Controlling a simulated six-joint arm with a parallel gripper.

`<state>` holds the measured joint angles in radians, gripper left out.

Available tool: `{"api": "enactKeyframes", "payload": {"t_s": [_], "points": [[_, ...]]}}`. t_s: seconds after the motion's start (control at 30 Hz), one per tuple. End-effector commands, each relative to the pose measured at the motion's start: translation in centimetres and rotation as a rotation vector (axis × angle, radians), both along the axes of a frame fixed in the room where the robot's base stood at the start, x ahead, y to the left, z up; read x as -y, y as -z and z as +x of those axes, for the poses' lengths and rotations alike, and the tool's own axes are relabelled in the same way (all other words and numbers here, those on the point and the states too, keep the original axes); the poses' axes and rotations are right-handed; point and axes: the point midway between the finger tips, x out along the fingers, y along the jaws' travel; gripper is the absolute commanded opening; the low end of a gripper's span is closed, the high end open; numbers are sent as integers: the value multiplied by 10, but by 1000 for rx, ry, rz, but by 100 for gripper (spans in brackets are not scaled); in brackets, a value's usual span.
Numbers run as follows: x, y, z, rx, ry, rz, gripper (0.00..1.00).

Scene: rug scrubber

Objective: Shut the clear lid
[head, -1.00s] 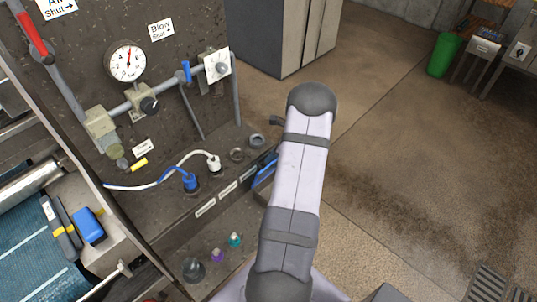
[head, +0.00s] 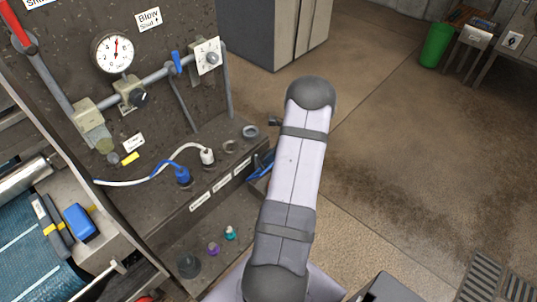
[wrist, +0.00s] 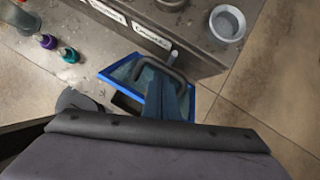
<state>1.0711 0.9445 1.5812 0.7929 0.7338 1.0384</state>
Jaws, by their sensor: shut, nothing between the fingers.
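The clear lid (wrist: 123,70) shows in the wrist view as a see-through panel in a blue frame, beside the machine's lower ledge. It looks tilted open, with a dark gap under its near edge; its exact angle is hard to tell. A grey loop (wrist: 150,62) lies across it. My gripper (wrist: 163,84) is shut and empty, its dark fingers over the lid and close to the loop; I cannot tell whether they touch. In the head view only a blue strip of the lid (head: 262,166) shows left of my arm, and my gripper is hidden.
A grey cup-like ring (wrist: 227,23) stands on the ledge's corner. Small purple (wrist: 47,41) and teal (wrist: 68,55) caps sit at left. White and blue plugs with cables (head: 183,174) stand on the ledge below the gauge (head: 112,52).

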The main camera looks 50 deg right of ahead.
Motion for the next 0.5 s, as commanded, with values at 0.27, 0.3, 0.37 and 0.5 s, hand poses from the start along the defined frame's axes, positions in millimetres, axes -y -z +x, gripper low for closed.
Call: {"api": "enactKeyframes", "payload": {"t_s": [0.27,0.3,0.37,0.5], "points": [[0,13,-11,-1,0,-1,0],[1,15,-12,-1,0,-2,0],[1,17,-15,-2,-1,-3,0],[1,24,-22,-6,-2,-4,0]]}}
